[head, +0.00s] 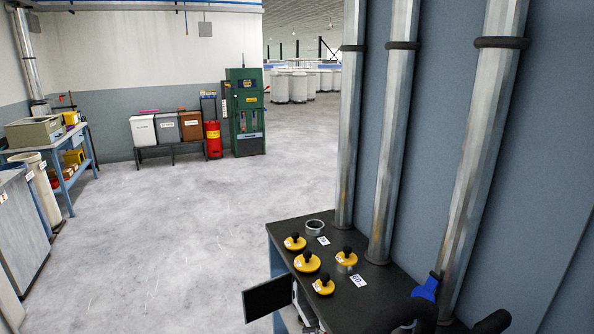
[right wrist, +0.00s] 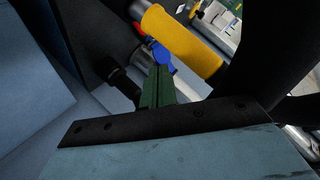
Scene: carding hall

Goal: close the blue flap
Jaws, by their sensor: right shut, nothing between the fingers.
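The blue flap (head: 427,289) is a small blue piece at the lower left side of the nearest metal pipe (head: 480,150) in the head view, sticking out to the left. Dark arm parts at the bottom right hide what lies just below it. In the right wrist view a blue piece (right wrist: 163,54), likely the same flap, is just beyond the tips of my right gripper (right wrist: 160,70). Its green fingers are together and empty; I cannot tell whether they touch the blue piece. My left gripper is not in view.
A dark-topped bench (head: 320,257) holds several yellow discs with black knobs, a grey ring (head: 315,227) and white labels. Two more pipes rise behind it. A yellow cylinder (right wrist: 180,40) is close beside the blue piece. Open floor (head: 180,230) lies to the left.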

